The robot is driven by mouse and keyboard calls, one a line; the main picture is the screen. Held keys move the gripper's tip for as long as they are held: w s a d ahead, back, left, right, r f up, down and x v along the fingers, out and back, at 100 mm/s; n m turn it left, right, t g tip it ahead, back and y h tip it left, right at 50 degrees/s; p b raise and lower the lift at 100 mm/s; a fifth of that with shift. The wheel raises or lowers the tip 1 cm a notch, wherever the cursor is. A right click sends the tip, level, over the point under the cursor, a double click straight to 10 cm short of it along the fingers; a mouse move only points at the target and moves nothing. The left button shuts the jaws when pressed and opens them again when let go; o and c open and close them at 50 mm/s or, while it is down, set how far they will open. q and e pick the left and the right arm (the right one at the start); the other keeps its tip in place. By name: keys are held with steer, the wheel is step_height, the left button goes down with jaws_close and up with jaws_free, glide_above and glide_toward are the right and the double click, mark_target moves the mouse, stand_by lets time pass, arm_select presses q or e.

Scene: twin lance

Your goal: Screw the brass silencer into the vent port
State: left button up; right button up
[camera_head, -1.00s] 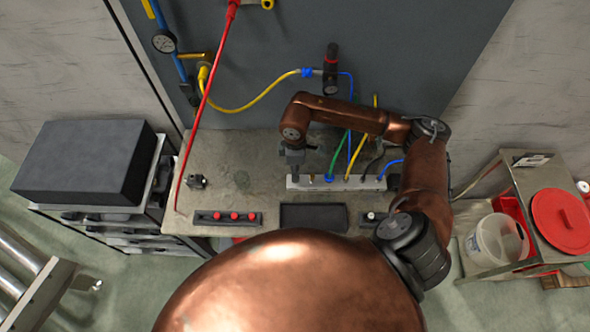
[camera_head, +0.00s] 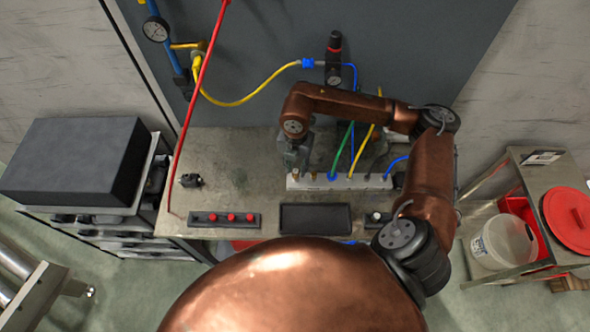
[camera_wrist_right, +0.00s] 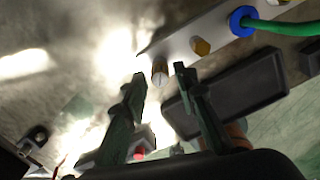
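The pale manifold block (camera_head: 345,182) lies on the bench, with hoses plugged into its top. A small brass fitting, seemingly the silencer (camera_head: 295,175), stands upright at its left end; it also shows in the right wrist view (camera_wrist_right: 160,70). A second brass fitting (camera_head: 313,175) stands just right of it, also in the wrist view (camera_wrist_right: 200,46). My right gripper (camera_head: 296,160) is just above the left fitting. In the wrist view its fingertips (camera_wrist_right: 160,78) are apart on either side of that fitting, with gaps visible. How deep the fitting sits is unclear. My left gripper is not in view.
A black tray (camera_head: 315,218) looks empty in front of the manifold. A strip with red knobs (camera_head: 224,219) lies left of it. Green, yellow and blue hoses rise close to the right gripper. A red lance (camera_head: 196,110) leans at the bench's left. The bench's left part is mostly clear.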

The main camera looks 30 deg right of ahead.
steer(key=n+b, duration=0.2)
steer(key=n, duration=0.4)
steer(key=shift+f+b, duration=0.15)
steer(key=shift+b, duration=0.15)
steer(key=n+b, duration=0.1)
steer(key=n, duration=0.2)
steer(key=shift+n+b, duration=0.55)
steer(key=shift+n, duration=0.55)
steer(key=shift+r, duration=0.2)
steer(key=shift+c, duration=0.5)
jaws_close()
